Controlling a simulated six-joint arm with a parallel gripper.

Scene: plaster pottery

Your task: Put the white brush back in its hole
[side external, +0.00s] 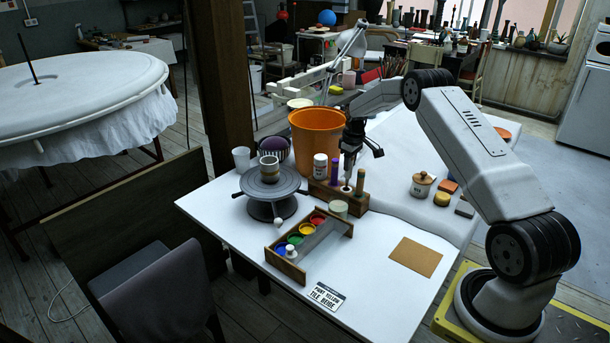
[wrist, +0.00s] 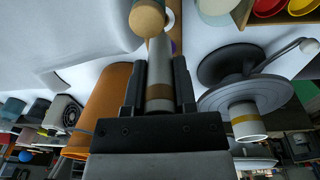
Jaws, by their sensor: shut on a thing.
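My gripper (side external: 348,167) points down over the wooden brush block (side external: 325,193). In the wrist view my gripper (wrist: 159,75) is shut on the white brush (wrist: 159,90), a pale shaft with a brown band between the fingers. In the side view only a little of the white brush (side external: 346,184) shows below the fingers, at the block. I cannot tell how far it is in its hole. A purple handle (side external: 334,172) stands in the block to its left, a tan handle (side external: 360,180) to its right. The tan handle's round end (wrist: 147,19) shows in the wrist view.
An orange bucket (side external: 315,137) stands behind the block, with a white jar (side external: 320,166) close by. A turntable (side external: 270,184) bearing a banded cup (side external: 269,168) is at left. A paint tray (side external: 287,262) lies in front. The table around the brown sheet (side external: 415,257) is clear.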

